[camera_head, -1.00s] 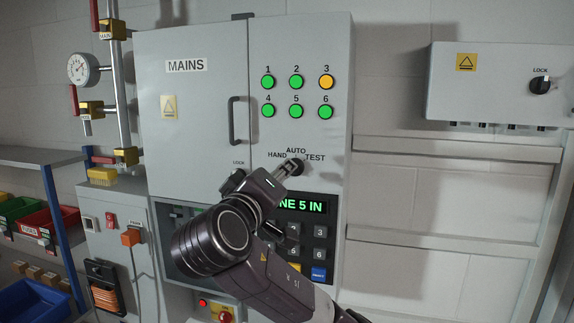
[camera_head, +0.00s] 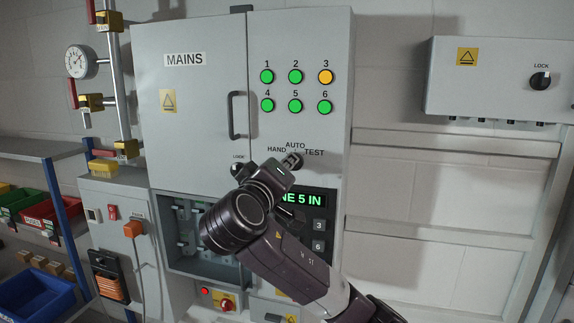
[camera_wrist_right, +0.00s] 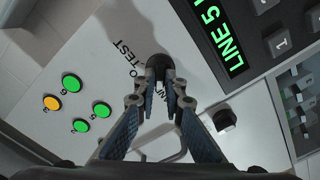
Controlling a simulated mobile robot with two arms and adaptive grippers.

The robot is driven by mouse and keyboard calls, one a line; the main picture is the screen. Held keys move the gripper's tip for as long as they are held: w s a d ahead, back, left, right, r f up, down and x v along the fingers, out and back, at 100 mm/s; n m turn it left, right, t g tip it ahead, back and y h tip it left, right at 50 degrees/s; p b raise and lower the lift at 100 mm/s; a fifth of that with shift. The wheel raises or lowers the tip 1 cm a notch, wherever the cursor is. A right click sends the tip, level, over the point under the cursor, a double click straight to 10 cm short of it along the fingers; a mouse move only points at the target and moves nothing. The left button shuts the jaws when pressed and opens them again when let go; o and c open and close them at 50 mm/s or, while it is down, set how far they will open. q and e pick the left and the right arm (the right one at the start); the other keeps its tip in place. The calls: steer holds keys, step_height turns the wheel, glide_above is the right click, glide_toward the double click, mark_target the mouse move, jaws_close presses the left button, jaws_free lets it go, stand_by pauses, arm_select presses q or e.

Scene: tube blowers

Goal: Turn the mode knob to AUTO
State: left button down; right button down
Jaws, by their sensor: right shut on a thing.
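The black mode knob (camera_head: 296,160) is on the right door of the grey cabinet, below the labels HAND, AUTO and TEST (camera_head: 314,153). My left gripper is not in view.
Below the knob are a green LINE 5 IN display (camera_head: 312,200) and a keypad (camera_head: 318,236), partly behind my arm. Several lit buttons (camera_head: 295,106) sit above. A black LOCK knob (camera_head: 238,169) and a door handle (camera_head: 238,116) are to the left.

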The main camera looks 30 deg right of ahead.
steer(key=shift+s+d+r+m+b, duration=0.1)
steer(key=shift+m+b, duration=2.3)
steer(key=shift+b, duration=0.55)
steer(key=shift+s+d+m+b, duration=0.1)
steer(key=shift+m+b, duration=2.3)
steer(key=shift+b, duration=0.5)
steer(key=shift+r, duration=0.1)
steer(key=c, duration=2)
jaws_free()
steer(key=shift+a, duration=0.1)
